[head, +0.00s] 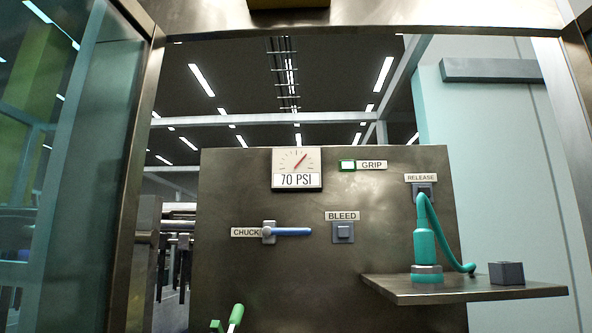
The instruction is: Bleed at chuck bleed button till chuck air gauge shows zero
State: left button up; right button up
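The chuck air gauge (297,168) sits at the top of a brown metal panel. Its red needle points up and right, and its readout says 70 PSI. The bleed button (343,232) is a grey square below the BLEED label (342,216), in the panel's middle. Left of it, the CHUCK label (245,232) stands beside a valve with a blue lever (291,232) lying horizontal, pointing right. Neither of my grippers shows clearly in the head view.
The RELEASE switch (421,190) is at upper right. A shelf (400,289) juts out with a teal hosed device (427,245) and a dark block (506,273). A metal frame and glass (75,190) border the left.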

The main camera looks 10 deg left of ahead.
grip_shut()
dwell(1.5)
